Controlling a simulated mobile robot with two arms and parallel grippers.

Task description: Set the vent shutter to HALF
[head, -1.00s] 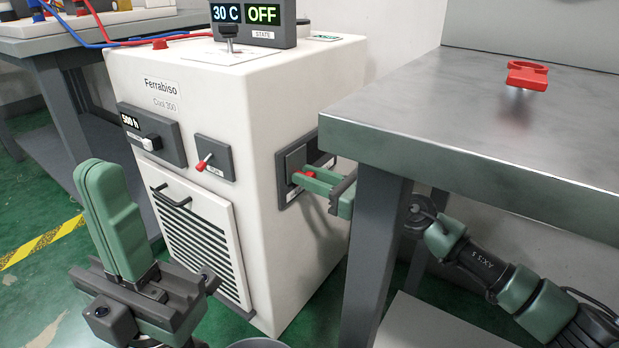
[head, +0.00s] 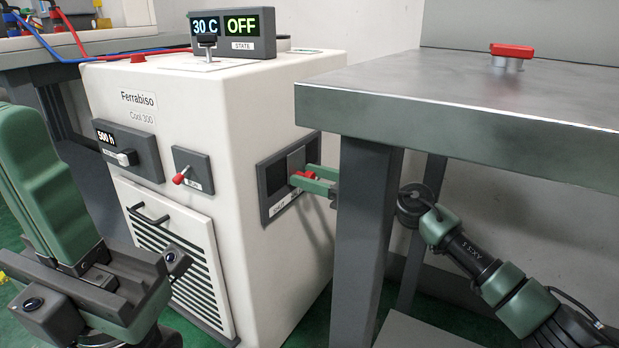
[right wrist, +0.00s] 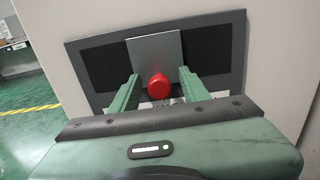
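The vent shutter is a grey plate (right wrist: 150,52) with a red knob (right wrist: 159,87), set in a dark frame (right wrist: 237,60) on the machine's right side. In the right wrist view the plate stands near the middle of the frame, with dark opening on both sides. The frame (head: 270,206) and red knob (head: 300,177) also show in the head view; the label is unreadable. My right gripper (right wrist: 160,90) is open, its fingers on either side of the knob with gaps showing. My left gripper (head: 22,130), at the left of the head view, is shut and empty.
The white Ferrabiso machine (head: 230,120) has a display (head: 233,31) reading 30 C and OFF, a small red-tipped switch (head: 182,177) and a front grille (head: 180,265). A metal table (head: 420,95) stands close at right, above my right arm, with a red part (head: 512,50) on it.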

